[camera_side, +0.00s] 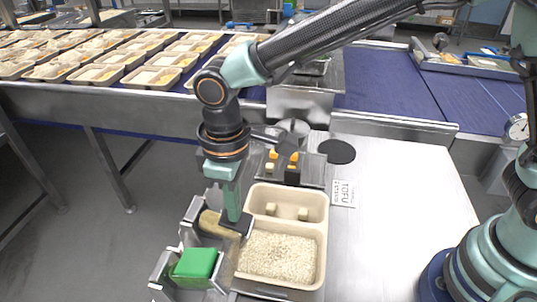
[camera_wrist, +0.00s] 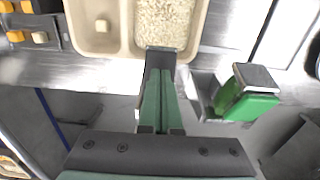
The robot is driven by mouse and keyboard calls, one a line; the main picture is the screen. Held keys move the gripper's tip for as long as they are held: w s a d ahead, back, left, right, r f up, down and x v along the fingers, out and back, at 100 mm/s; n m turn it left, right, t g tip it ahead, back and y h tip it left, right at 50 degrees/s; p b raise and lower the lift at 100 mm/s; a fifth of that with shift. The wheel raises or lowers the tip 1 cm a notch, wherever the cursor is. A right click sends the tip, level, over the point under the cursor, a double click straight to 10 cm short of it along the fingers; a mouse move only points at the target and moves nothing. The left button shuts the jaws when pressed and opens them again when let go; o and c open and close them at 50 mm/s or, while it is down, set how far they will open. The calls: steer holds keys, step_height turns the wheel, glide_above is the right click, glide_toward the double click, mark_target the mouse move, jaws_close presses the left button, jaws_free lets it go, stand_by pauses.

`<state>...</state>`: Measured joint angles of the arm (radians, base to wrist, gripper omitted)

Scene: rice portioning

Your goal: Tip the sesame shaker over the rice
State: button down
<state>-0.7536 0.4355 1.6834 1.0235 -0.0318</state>
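The rice (camera_side: 278,256) fills the near compartment of a beige two-compartment tray (camera_side: 322,236). It also shows at the top of the wrist view (camera_wrist: 163,22). Two pale cubes (camera_side: 286,211) sit in the far compartment. My gripper (camera_side: 236,222) points down at the tray's left edge, beside the rice. In the wrist view its dark tip (camera_wrist: 159,58) overlaps the tray's edge. The finger gap is not clear, and I see nothing plainly held. I cannot pick out a sesame shaker with certainty; a round silver container (camera_side: 293,129) stands behind the tray.
Left of the tray, metal holders carry a green block (camera_side: 195,263) and a tan item (camera_side: 212,223). Behind the tray is a bin of yellow and pale cubes (camera_side: 272,165).

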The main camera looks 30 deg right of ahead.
steer(key=shift+r, duration=0.1)
stand_by(0.3)
steer(key=shift+w+a+r, duration=0.2)
steer(key=shift+r, duration=0.8)
steer(key=shift+w+a+r, duration=0.2)
steer(key=shift+w+r, duration=0.05)
steer(key=shift+r, duration=0.7)
steer(key=shift+w+a+r, duration=0.2)
steer(key=shift+r, duration=0.8)
step_height(320, 180, up, 6)
steer(key=shift+f, duration=3)
steer(key=shift+f, duration=0.55)
